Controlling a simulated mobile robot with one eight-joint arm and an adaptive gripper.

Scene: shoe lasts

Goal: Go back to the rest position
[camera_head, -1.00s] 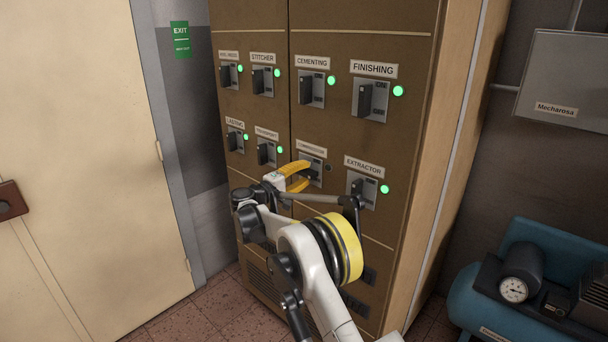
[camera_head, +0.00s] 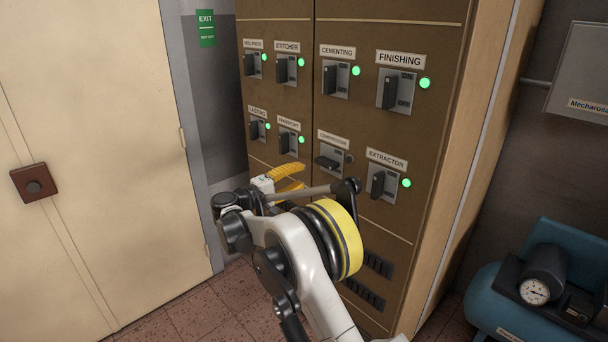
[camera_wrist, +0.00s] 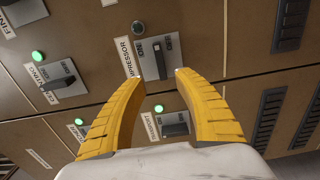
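My gripper (camera_head: 292,178) has yellow fingers and sits in front of the brown switch cabinet (camera_head: 395,30), left of and below the compressor switch (camera_head: 328,162). In the wrist view my gripper (camera_wrist: 159,80) is open, with a clear gap and nothing between the fingers. The compressor switch also shows in the wrist view (camera_wrist: 160,60), beyond the fingertips and apart from them. Its handle lies sideways in the head view, and its lamp (camera_head: 350,159) is dark. The extractor switch (camera_head: 378,183) has its handle upright and a green lamp lit.
The other switches, such as finishing (camera_head: 391,92) and cementing (camera_head: 332,79), have lit green lamps. A cream door (camera_head: 95,130) stands at left. A blue compressor tank (camera_head: 485,305) stands on the floor at right. Some tiled floor (camera_head: 200,315) is clear before the door.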

